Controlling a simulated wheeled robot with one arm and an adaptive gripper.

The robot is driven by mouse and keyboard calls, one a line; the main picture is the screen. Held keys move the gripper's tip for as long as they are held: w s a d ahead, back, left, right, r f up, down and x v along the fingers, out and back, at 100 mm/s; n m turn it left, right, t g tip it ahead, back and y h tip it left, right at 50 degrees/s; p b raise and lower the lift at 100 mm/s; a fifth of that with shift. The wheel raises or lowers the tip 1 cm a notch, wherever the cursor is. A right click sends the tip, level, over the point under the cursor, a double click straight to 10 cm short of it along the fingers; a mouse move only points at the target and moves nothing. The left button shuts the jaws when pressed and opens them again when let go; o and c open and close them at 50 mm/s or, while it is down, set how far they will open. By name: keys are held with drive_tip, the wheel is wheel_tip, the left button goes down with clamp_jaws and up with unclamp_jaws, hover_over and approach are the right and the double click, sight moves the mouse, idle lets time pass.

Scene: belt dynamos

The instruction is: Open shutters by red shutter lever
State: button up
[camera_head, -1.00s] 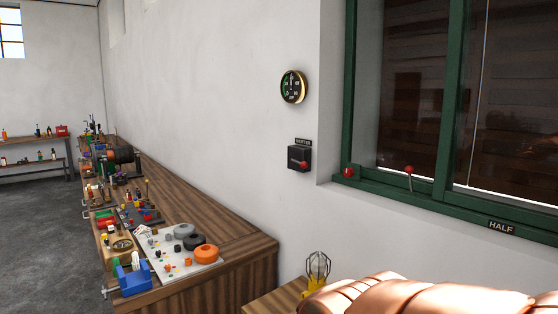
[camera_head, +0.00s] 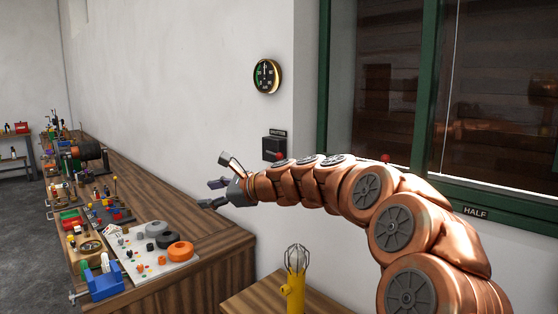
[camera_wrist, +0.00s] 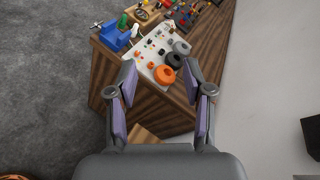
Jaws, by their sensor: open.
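The lever box (camera_head: 273,147) is a small black box on the white wall under a small label that is too small to read surely. Its red knob (camera_head: 281,155) shows just above my arm, partly hidden by it. My gripper (camera_head: 217,182) is open and empty, left of and a little below the box, apart from it. In the wrist view my gripper (camera_wrist: 160,78) has both fingers spread above the bench end, and a black box (camera_wrist: 312,138) shows at the right edge. The dark shutters (camera_head: 395,80) behind the green-framed window look closed.
A round gauge (camera_head: 267,76) hangs above the box. Another red knob (camera_head: 386,158) shows at the window sill above my arm. A wooden workbench (camera_head: 215,239) with a parts board (camera_head: 150,262) runs along the wall. A yellow caged lamp (camera_head: 295,280) stands on a small wooden table (camera_head: 250,296).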

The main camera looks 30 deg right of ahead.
drive_tip(key=w+d+r+m+t+h, duration=0.1)
drive_tip(key=w+d+m+t, duration=0.1)
drive_tip(key=d+m, duration=0.35)
drive_tip(key=w+d+r+m+t+h, duration=0.1)
drive_tip(key=w+d+m+h, duration=0.15)
drive_tip(key=d, duration=0.55)
drive_tip(key=m+t+h, duration=0.3)
drive_tip(key=m+h, duration=0.1)
drive_tip(key=m, duration=0.3)
approach(282, 156)
drive_tip(key=w, duration=0.3)
drive_tip(key=shift+n, duration=0.3)
drive_tip(key=shift+w+a+r+p, duration=0.1)
drive_tip(key=shift+w+p, duration=0.35)
drive_tip(key=shift+w, duration=1.55)
drive_tip(key=shift+w+a+r+p, duration=0.1)
drive_tip(key=shift+w+p, duration=0.3)
drive_tip(key=shift+w, duration=1.65)
drive_tip(key=shift+c, duration=0.4)
clamp_jaws()
